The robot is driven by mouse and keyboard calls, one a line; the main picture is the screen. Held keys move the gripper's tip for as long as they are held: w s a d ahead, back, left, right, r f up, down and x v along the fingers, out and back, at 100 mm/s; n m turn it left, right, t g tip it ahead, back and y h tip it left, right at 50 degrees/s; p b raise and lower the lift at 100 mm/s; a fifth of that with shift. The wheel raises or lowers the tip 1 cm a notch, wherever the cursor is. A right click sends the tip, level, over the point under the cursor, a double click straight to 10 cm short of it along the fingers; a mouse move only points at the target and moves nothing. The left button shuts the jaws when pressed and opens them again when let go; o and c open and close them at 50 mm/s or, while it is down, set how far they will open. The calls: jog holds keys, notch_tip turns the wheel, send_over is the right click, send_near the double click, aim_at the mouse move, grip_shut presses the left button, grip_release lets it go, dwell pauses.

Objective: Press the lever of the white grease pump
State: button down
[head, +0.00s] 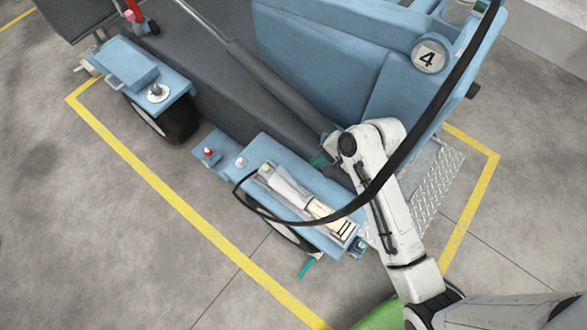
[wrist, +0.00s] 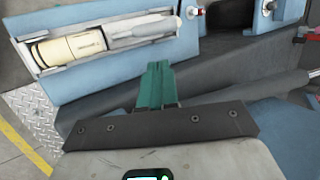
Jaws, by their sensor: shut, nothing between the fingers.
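A white and cream pump-like body (head: 290,188) lies in a recessed tray on a blue fender above a wheel in the head view. In the wrist view its cream cylinder (wrist: 75,46) and pale grey tapered part (wrist: 140,31) show at the upper left. I cannot clearly pick out its lever. My gripper's teal fingers (wrist: 157,70) are shut and empty, just below the tray in the wrist picture and apart from the pump. In the head view only a little teal of my gripper (head: 319,160) shows by the dark vehicle body; the rest is hidden by my arm.
Red-tipped (head: 209,151) and white (head: 240,162) fittings stand on the fender's left. A blue panel (head: 345,50) rises behind, and a tread plate (head: 430,185) lies right. Yellow-lined floor (head: 150,180) is open at the left.

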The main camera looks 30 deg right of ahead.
aim_at(286, 174)
jog(key=shift+s+a+r+t, duration=0.15)
jog(key=shift+s+r+t, duration=0.15)
jog(key=shift+s+r, duration=0.3)
jog(key=shift+f, duration=0.15)
jog(key=x, duration=1.4)
jog(key=shift+s+a, duration=0.1)
